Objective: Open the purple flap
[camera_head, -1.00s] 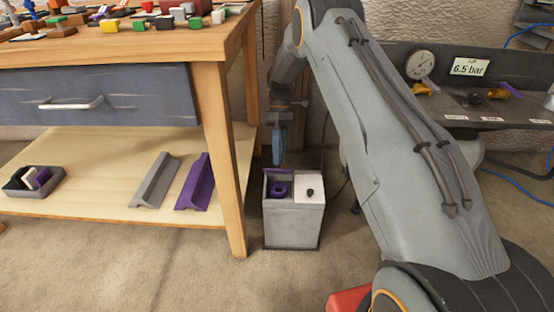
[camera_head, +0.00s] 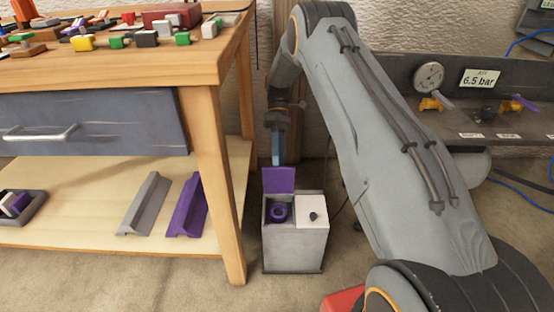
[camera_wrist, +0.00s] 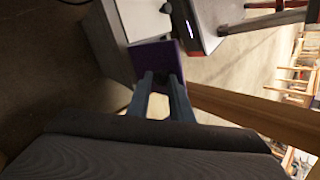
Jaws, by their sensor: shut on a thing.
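The purple flap (camera_head: 279,180) stands upright at the back of the left opening of a grey bin (camera_head: 293,250). A purple ring (camera_head: 278,212) shows inside that opening. My gripper (camera_head: 276,160) reaches down from above and behind, its blue fingers at the flap's upper edge. In the wrist view, the flap (camera_wrist: 155,58) lies at the tips of my fingers (camera_wrist: 162,84), which are shut on its edge. The exact contact is partly hidden by the flap in the head view.
A white lid (camera_head: 311,211) with a black knob covers the bin's right half. A wooden workbench (camera_head: 215,170) stands close on the left, with grey and purple angled laths (camera_head: 187,207) on its low shelf. A panel with a gauge (camera_head: 428,77) is at the right.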

